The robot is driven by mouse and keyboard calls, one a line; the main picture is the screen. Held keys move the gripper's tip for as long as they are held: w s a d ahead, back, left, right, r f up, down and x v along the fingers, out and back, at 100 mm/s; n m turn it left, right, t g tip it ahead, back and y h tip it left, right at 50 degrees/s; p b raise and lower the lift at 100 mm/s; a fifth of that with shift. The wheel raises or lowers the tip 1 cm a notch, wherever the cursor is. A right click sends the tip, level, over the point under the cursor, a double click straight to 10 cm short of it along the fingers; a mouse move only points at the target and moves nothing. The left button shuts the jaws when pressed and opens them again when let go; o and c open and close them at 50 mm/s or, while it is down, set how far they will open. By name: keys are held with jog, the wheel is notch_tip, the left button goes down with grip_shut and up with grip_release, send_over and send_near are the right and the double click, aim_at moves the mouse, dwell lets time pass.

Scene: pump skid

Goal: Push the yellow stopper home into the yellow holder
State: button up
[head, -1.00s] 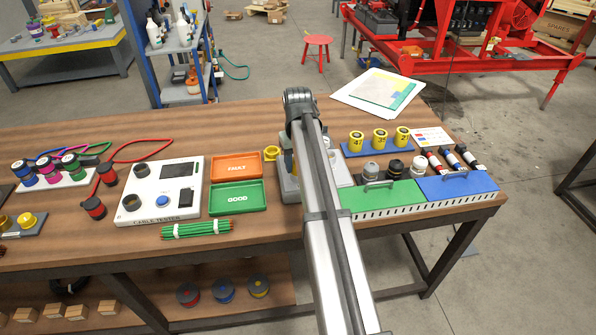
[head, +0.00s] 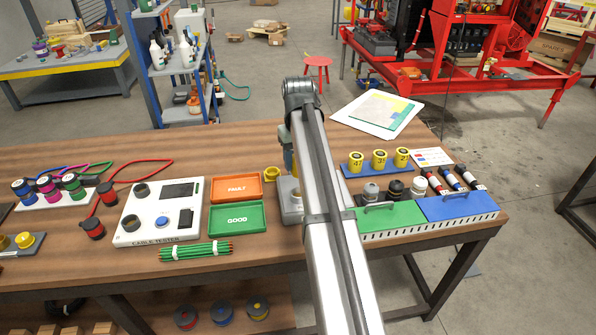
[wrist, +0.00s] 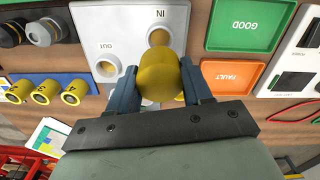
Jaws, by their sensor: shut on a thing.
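My gripper (wrist: 161,90) is shut on the yellow stopper (wrist: 157,78), a short rounded cylinder between the two blue-grey fingers in the wrist view. A darker yellow surface (wrist: 187,82) shows just right of the stopper, partly covered by it and the right finger; it seems to be the yellow holder. In the head view a small yellow ring-shaped holder (head: 271,174) stands on the bench right of the FAULT tray. My arm hides most of the gripper and the stopper there. I cannot tell whether stopper and holder touch.
A light grey box with IN and OUT holes (wrist: 107,68) lies beyond the fingers. The orange FAULT tray (head: 236,188) and green GOOD tray (head: 237,218) are left of the holder. A blue rack (head: 352,170) with yellow numbered cups stands to the right.

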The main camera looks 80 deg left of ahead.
jog(key=shift+r, duration=0.65)
jog(key=shift+s, duration=0.1)
jog(key=shift+s+f, duration=0.1)
jog(key=shift+s, duration=0.15)
jog(key=s+a+f, duration=0.2)
jog(key=a+f, duration=0.1)
jog(key=a, duration=0.5)
jog(key=s+a+f, duration=0.3)
jog(key=a, duration=0.6)
jog(key=shift+s+a+f, duration=0.25)
jog(key=shift+s+a, duration=0.05)
jog(key=shift+f, duration=2.55)
jog(key=shift+f, duration=1.7)
